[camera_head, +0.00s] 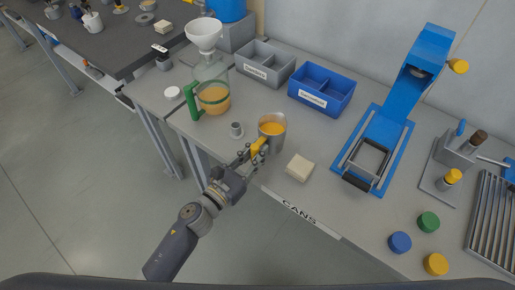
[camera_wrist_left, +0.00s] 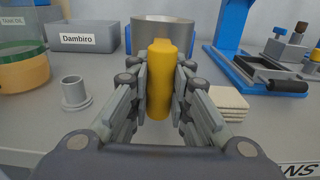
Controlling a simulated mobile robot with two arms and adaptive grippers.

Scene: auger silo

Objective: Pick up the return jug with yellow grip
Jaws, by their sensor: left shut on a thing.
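The return jug (camera_head: 273,131) is a grey metal vessel with orange-yellow contents and a yellow grip (camera_head: 258,146). It stands near the front edge of the bench, and its wall also shows in the left wrist view (camera_wrist_left: 163,32) behind the grip. My left gripper (camera_head: 257,151) is shut on the yellow grip (camera_wrist_left: 160,75), with a finger on each side of it. The grip hides part of the jug in the wrist view. I cannot tell whether the jug's base touches the bench. My right gripper is not in view.
A green-handled clear jug (camera_head: 213,98) and a small grey flanged cup (camera_head: 236,130) stand left of the jug. A cream block (camera_head: 300,167) lies close on its right. Grey (camera_head: 264,65) and blue (camera_head: 321,90) bins stand behind; a blue press (camera_head: 385,135) stands right.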

